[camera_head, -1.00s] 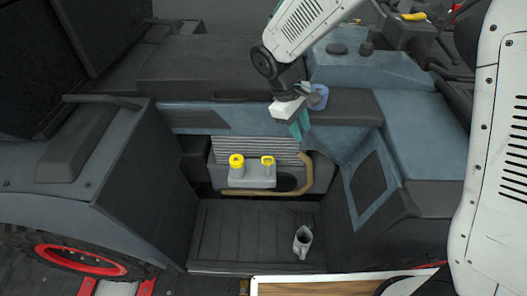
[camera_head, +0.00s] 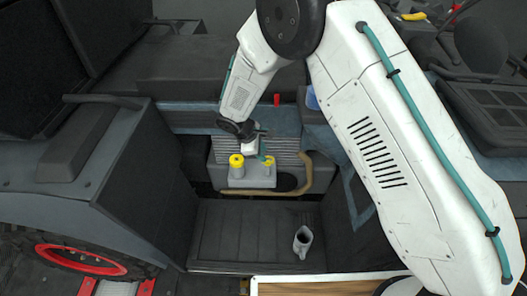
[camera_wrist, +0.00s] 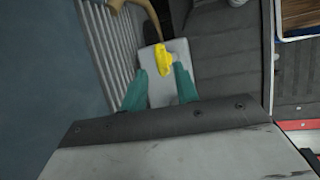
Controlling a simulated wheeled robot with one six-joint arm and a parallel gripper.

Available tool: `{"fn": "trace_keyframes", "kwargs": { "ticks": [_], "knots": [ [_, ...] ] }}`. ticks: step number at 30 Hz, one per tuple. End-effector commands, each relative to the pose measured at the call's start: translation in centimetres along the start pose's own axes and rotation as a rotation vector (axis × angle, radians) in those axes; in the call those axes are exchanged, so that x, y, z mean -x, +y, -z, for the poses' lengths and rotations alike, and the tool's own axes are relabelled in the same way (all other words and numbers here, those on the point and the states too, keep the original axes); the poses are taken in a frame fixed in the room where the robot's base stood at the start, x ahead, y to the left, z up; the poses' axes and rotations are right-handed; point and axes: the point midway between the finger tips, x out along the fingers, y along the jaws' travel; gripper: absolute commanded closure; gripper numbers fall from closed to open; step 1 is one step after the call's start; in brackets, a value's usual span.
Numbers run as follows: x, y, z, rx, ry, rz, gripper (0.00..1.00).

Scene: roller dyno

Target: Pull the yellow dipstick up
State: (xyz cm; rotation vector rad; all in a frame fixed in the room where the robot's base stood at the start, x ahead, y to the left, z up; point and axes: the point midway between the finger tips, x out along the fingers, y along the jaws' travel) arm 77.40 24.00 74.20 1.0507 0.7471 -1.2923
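The yellow dipstick (camera_head: 268,160) has its handle at the right end of a light grey block (camera_head: 251,180) in the engine recess. In the wrist view the dipstick handle (camera_wrist: 162,59) shows between and a little beyond my two teal fingertips. My gripper (camera_head: 264,153) is just above the block, close to the dipstick; in the wrist view (camera_wrist: 160,84) its fingers are apart with a gap around the handle's near end. I see no contact with the handle. A round yellow cap (camera_head: 236,162) stands on the block's left end.
A tan hose (camera_head: 308,178) curves right of and below the block. A ribbed grey panel (camera_head: 285,147) lies behind it. A grey jug (camera_head: 302,241) stands on the dark step (camera_head: 240,235) in front. A red object (camera_head: 277,99) is on the ledge above.

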Motion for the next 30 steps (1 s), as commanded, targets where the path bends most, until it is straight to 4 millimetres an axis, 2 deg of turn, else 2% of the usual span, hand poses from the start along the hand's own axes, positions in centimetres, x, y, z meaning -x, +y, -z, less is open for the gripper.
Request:
{"fn": "trace_keyframes", "kwargs": {
  "ticks": [4,13,16,22,26,30],
  "knots": [
    [-1.3,0.0,-0.1,-0.002,-0.001,0.000,0.70],
    [-1.5,0.0,0.0,-0.002,0.000,0.000,0.70],
    [-1.5,0.0,0.0,-0.002,0.000,0.000,0.98],
    [-1.3,0.1,-0.1,-0.002,0.000,0.000,1.00],
    [0.4,0.6,-0.7,-0.003,0.003,-0.004,1.00],
    [3.5,1.2,-1.9,-0.004,0.003,-0.005,1.00]
  ]
}}
